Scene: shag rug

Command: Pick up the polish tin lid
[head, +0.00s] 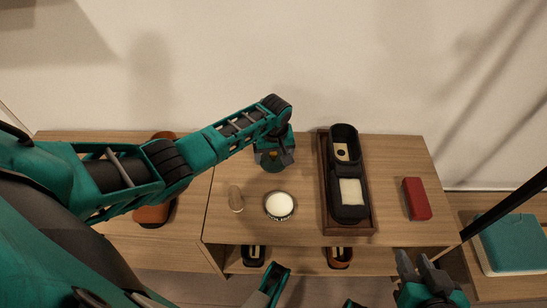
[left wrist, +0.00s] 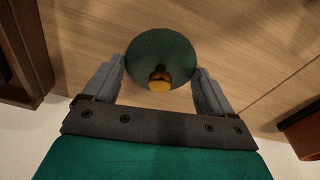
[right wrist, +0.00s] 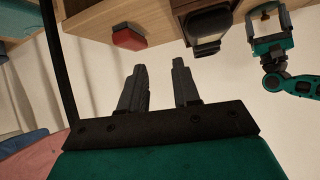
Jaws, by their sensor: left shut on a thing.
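The polish tin lid is a dark green disc with a brass knob; it fills the upper middle of the left wrist view (left wrist: 160,52) and partly shows in the head view (head: 270,165). My left gripper (head: 273,158) is shut on the lid, one finger on each side of its rim. I cannot tell whether the lid touches the tabletop. The round tin (head: 279,205), open with white contents, stands in front of it. My right gripper (head: 424,264) is open and empty at the table's front right; its fingers (right wrist: 159,85) stand apart in the right wrist view.
A brown tray (head: 361,227) with a black caddy (head: 348,212) stands right of the tin. A red box (head: 416,198) lies further right. A small wooden piece (head: 236,198) stands left of the tin. Dark items sit on the shelf below.

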